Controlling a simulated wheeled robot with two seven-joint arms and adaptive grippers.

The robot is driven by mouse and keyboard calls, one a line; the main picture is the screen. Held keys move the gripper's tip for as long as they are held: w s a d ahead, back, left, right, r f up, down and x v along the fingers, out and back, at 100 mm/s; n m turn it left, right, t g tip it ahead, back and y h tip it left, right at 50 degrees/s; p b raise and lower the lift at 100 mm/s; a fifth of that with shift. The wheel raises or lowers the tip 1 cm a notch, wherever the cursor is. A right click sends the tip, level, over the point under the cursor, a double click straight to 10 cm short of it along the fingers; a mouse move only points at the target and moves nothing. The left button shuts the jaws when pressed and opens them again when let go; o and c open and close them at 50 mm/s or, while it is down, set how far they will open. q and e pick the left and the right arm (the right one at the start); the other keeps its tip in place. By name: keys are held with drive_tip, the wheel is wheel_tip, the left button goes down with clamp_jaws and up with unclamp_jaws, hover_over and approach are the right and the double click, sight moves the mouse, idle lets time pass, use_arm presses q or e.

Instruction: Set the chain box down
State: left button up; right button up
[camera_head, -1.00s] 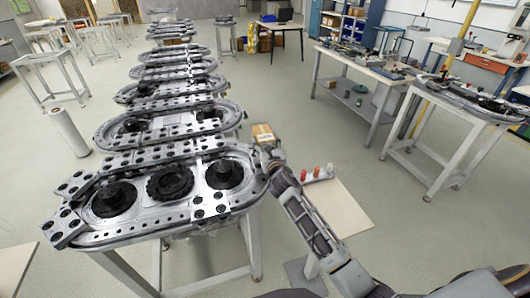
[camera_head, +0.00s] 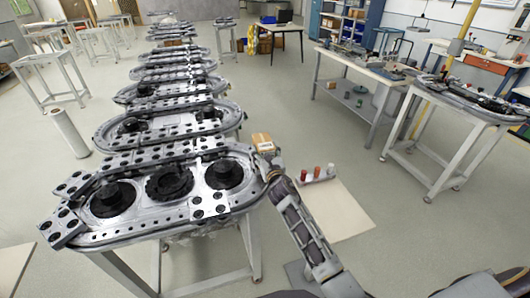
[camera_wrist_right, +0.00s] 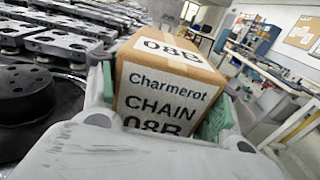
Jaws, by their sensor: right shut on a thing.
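The chain box (camera_head: 262,141) is a small brown cardboard box just off the right end of the nearest ring track (camera_head: 120,235). My right gripper (camera_head: 268,158) is shut on it. In the right wrist view the box (camera_wrist_right: 165,95) fills the middle, between green finger pads, with "Charmerot CHAIN 08B" on its white label. It looks held up in the air beside the track; what lies under it is hidden. My left gripper is not in view.
Several more ring tracks (camera_head: 170,92) recede behind the nearest one. A low pale board (camera_head: 345,215) with small red and orange pieces (camera_head: 317,171) lies right of my right arm. A workbench (camera_head: 370,72) and another track table (camera_head: 455,105) stand further right, with free floor between.

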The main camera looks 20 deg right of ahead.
drive_tip(key=shift+r, duration=0.15)
drive_tip(key=o, duration=1.8)
drive_tip(key=shift+f, duration=0.2)
drive_tip(key=shift+c, duration=0.2)
drive_tip(key=shift+r, duration=0.15)
drive_tip(key=shift+s, duration=0.8)
drive_tip(key=s, duration=1)
drive_tip(key=shift+s+a+b, duration=0.2)
drive_tip(key=shift+s+b, duration=0.05)
drive_tip(key=shift+b, duration=0.15)
